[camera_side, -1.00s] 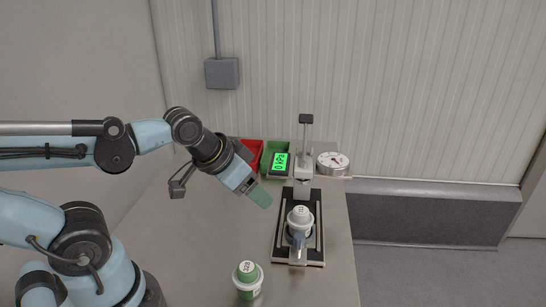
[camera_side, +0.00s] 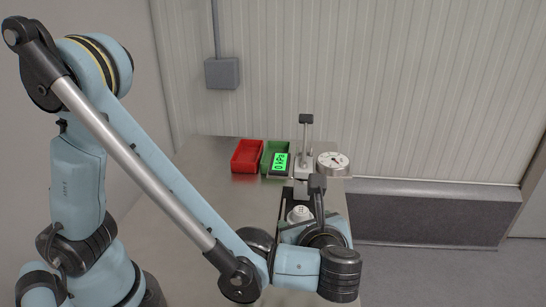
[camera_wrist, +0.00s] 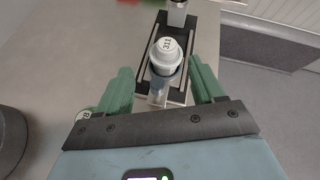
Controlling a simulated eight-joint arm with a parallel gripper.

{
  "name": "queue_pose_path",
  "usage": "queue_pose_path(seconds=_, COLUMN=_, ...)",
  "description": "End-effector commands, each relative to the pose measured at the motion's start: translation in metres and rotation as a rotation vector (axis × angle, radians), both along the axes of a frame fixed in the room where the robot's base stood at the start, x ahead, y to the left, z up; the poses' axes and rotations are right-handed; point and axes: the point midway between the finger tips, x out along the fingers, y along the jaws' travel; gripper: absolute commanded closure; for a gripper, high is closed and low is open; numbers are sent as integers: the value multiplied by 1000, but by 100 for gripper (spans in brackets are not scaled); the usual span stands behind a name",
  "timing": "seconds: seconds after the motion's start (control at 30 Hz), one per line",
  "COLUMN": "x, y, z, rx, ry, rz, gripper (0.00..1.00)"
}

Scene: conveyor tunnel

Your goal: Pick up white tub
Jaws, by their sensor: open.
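The white tub (camera_side: 299,214) stands upright in the black frame of the test stand, partly hidden by my arm in the side view. In the wrist view the white tub (camera_wrist: 166,55) shows its numbered lid, between and just beyond my two green fingers. My gripper (camera_wrist: 160,68) is open, with clear space on both sides of the tub and nothing held. In the side view my wrist hides most of my gripper. A second tub with a green rim (camera_wrist: 84,115) shows partly at the left, behind my left finger; in the side view it is hidden.
The stand's post (camera_side: 305,145) rises behind the tub. A red bin (camera_side: 247,156), a green bin (camera_side: 270,150), a lit green display (camera_side: 281,161) and a round dial gauge (camera_side: 333,163) sit at the back. The table's left part (camera_side: 210,190) is clear.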

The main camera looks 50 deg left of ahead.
Motion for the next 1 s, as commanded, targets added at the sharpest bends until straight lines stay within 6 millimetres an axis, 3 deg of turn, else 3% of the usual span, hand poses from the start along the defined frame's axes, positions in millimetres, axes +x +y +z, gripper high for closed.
queue_pose_path(seconds=0.1, x=-10, y=-22, z=-4, rx=147, ry=31, rz=-63, gripper=32)
queue_pose_path(seconds=0.33, x=-21, y=-34, z=-6, rx=270, ry=55, rz=-93, gripper=32)
queue_pose_path(seconds=0.7, x=9, y=9, z=-22, rx=274, ry=57, rz=-91, gripper=32)
queue_pose_path(seconds=1.0, x=23, y=26, z=-29, rx=273, ry=57, rz=-91, gripper=32)
